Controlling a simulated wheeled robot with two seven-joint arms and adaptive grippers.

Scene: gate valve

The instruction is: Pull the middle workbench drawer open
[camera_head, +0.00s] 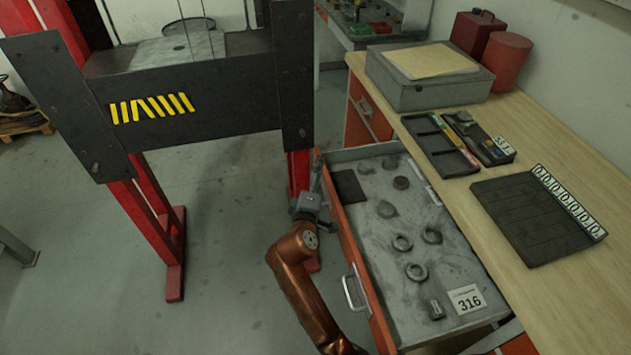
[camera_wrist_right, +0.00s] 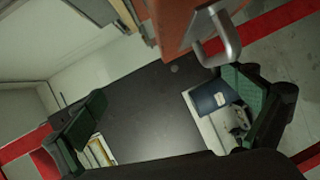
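A workbench drawer (camera_head: 405,225) with an orange front stands pulled out from the bench; I cannot tell from above whether it is the middle one. Its grey tray holds several dark rings and discs and a label reading 316. Its metal handle (camera_head: 355,288) is on the orange front, and a metal handle (camera_wrist_right: 222,40) on an orange panel shows at the top of the right wrist view. My right gripper (camera_head: 316,180) is beside the drawer's far front corner, apart from the handle. In the wrist view its green-padded fingers (camera_wrist_right: 172,110) are wide apart with nothing held. My left gripper is not in view.
The wooden benchtop (camera_head: 530,115) carries a grey box (camera_head: 425,80), red containers (camera_head: 500,58), dark trays and a black mat (camera_head: 530,215). A dark frame with red legs (camera_head: 165,225) stands left of the drawer. The floor (camera_head: 225,260) between them is clear.

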